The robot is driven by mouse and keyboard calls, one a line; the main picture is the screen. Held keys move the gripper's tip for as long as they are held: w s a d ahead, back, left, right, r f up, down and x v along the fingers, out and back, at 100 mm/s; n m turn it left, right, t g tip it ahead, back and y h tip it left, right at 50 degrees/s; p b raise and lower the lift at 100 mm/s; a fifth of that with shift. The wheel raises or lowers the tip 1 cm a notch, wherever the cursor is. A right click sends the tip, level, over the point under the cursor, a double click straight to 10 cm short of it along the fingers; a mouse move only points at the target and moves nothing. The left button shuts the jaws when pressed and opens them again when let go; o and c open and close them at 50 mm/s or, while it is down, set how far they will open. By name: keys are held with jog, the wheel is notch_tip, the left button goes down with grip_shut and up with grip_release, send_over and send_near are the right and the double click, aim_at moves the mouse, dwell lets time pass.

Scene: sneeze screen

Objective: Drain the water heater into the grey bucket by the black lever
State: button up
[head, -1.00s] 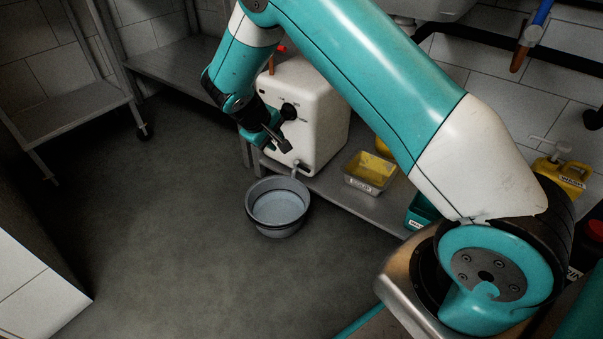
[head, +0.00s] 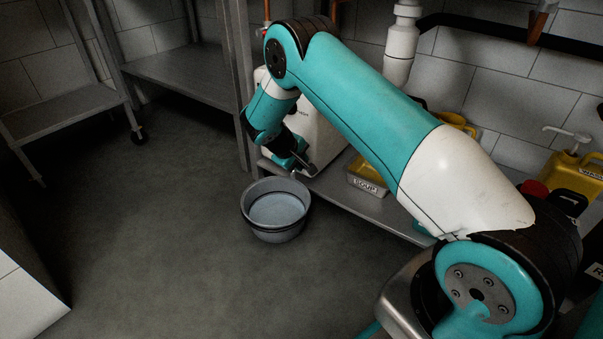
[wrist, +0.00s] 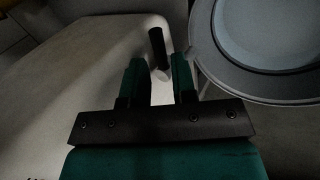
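The white water heater (head: 322,138) stands on the low steel shelf in the head view, partly hidden by my arm. Its pale face (wrist: 95,75) fills the left of the wrist view. The black lever (wrist: 158,47) shows as a dark upright stub just beyond and between my fingertips, apart from both. My gripper (wrist: 158,66) is open with nothing visibly clamped. In the head view my gripper (head: 300,165) is low at the heater's front, just above and beyond the bucket. The grey bucket (head: 276,233) stands on the floor; its rim (wrist: 212,62) is right of my fingers.
A yellow jug (head: 577,172) stands farther right. Another steel shelf (head: 185,68) is at the back left. The floor left of the bucket is clear.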

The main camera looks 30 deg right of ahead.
jog(key=shift+b+x, duration=0.35)
jog(key=shift+x, duration=0.7)
grip_shut()
jog(key=n+p, duration=0.1)
jog(key=p, duration=0.1)
jog(key=shift+d+t+p, duration=0.25)
jog(key=shift+t+p, duration=0.1)
jog(key=shift+t, duration=0.05)
grip_release()
